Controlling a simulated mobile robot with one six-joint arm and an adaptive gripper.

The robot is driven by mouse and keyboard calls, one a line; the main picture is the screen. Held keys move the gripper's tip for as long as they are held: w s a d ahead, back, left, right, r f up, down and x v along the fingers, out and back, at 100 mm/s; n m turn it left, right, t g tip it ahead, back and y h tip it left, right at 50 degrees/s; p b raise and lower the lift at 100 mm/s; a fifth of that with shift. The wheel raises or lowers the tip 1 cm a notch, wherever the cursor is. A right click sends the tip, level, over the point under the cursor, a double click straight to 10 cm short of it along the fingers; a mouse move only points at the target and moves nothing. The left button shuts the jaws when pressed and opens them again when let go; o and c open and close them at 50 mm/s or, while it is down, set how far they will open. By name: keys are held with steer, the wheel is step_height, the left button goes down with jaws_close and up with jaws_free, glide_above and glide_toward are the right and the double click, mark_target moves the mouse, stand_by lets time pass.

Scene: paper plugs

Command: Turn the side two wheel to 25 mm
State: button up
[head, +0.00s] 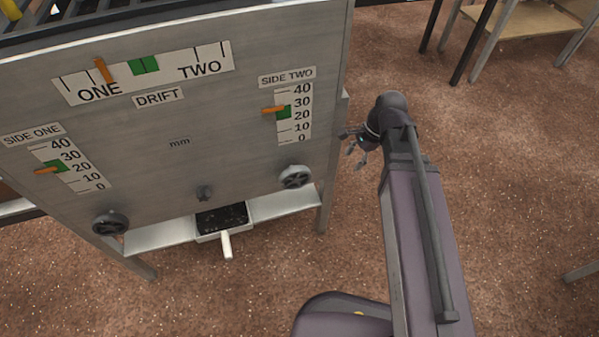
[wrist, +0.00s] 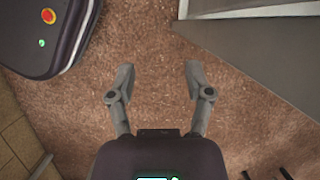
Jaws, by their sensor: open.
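The side two wheel (head: 295,177) is a dark round handwheel low on the right of the grey panel. Above it the side two scale (head: 300,128) runs from 0 to 40. Its orange pointer (head: 271,110) stands between 20 and 30, beside a green band (head: 284,112). My gripper (head: 357,146) is to the right of the panel, apart from the wheel. In the wrist view my gripper (wrist: 160,75) has its two fingers spread, with only floor between them. The wheel is not recognisable in the wrist view.
The side one wheel (head: 110,223), side one scale (head: 88,180) and drift scale (head: 200,75) share the panel (head: 225,125). Open floor (head: 480,180) lies right.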

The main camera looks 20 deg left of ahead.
steer(key=shift+s+a+r+m, duration=0.1)
steer(key=shift+a+r+m, duration=0.2)
steer(key=shift+a, duration=0.2)
steer(key=shift+s+a, duration=0.1)
steer(key=shift+a, duration=0.05)
